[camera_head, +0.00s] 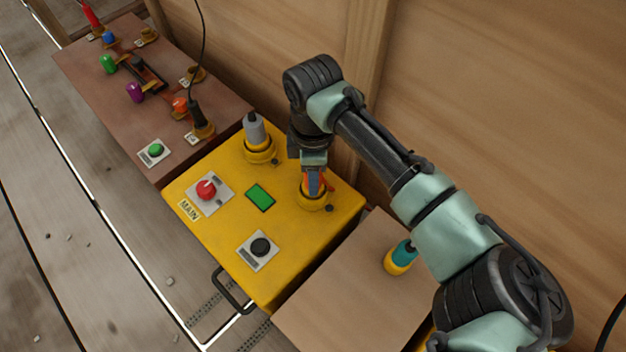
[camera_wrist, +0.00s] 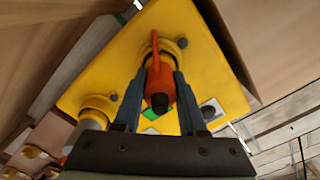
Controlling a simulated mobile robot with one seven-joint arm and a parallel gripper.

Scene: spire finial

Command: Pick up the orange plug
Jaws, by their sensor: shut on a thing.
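The orange plug (camera_head: 314,186) is at the yellow ring socket (camera_head: 312,203) on the right side of the yellow box (camera_head: 225,247). My gripper (camera_head: 313,177) is above that socket, pointing down. In the wrist view, my gripper (camera_wrist: 156,92) has its two dark fingers on either side of the orange plug (camera_wrist: 157,82), shut on it. The plug's orange handle part reaches over the yellow socket ring behind it. I cannot tell whether the plug is fully seated or slightly raised.
A grey plug (camera_head: 254,130) stands in another socket on the box. A red knob (camera_head: 206,188), green display (camera_head: 260,197) and black button (camera_head: 261,246) are nearby. A teal plug (camera_head: 403,254) is on the wooden surface at right. A brown panel (camera_head: 100,68) holds several coloured parts. A wooden wall (camera_head: 480,90) rises behind.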

